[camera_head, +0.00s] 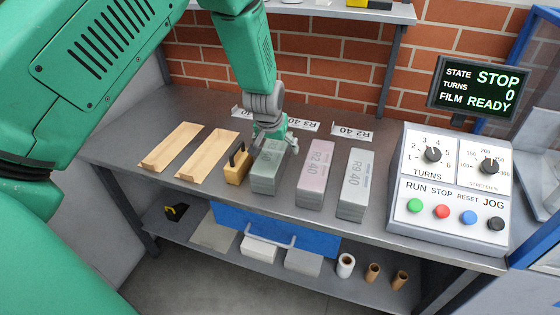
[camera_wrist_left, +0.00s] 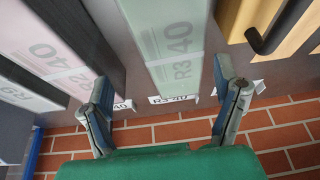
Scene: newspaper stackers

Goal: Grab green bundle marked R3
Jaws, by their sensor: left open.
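The green bundle (camera_head: 268,170), a pale green stack of newspapers, lies on the grey bench. In the left wrist view the same green bundle (camera_wrist_left: 168,40) reads R3 40. My left gripper (camera_head: 272,145) is over the far end of this bundle and hides part of it. In the left wrist view its two fingers (camera_wrist_left: 165,95) are spread open on either side of the bundle's end, and I see no contact. A label card R3 40 (camera_wrist_left: 172,98) lies just beyond that end. My right gripper is not in view.
A pink bundle (camera_head: 315,175) and a grey bundle (camera_head: 355,185) stand to the right. A wooden block with a black handle (camera_head: 236,168) is close on the left. Two brown wrapping sheets (camera_head: 172,147) lie further left. A control panel (camera_head: 450,185) is at the right.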

